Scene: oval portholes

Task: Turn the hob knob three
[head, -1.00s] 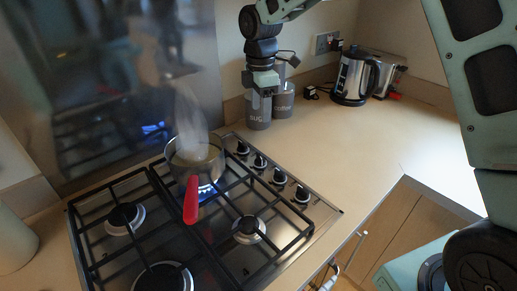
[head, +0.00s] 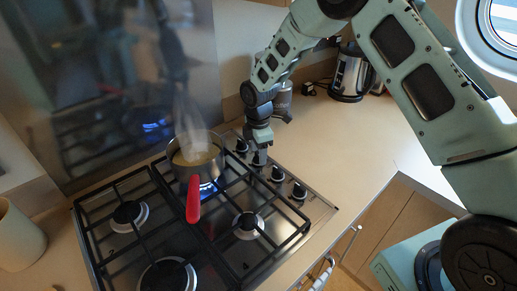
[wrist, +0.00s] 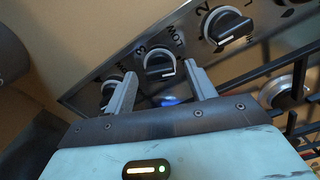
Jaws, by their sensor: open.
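My gripper (wrist: 161,78) is open, with one finger on each side of the knob. I cannot tell whether the fingers touch it. In the head view my gripper (head: 260,158) points down at the second knob from the back in the row, and mostly hides it. Knob two (wrist: 227,25) is to the right in the wrist view, and another knob (wrist: 109,90) is to the left, partly behind a finger.
A steaming pan (head: 196,160) with a red handle (head: 193,199) sits over a blue flame beside the knob row. Black grates cover the hob (head: 145,225). A kettle (head: 349,75) stands at the back. The counter right of the knobs is clear.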

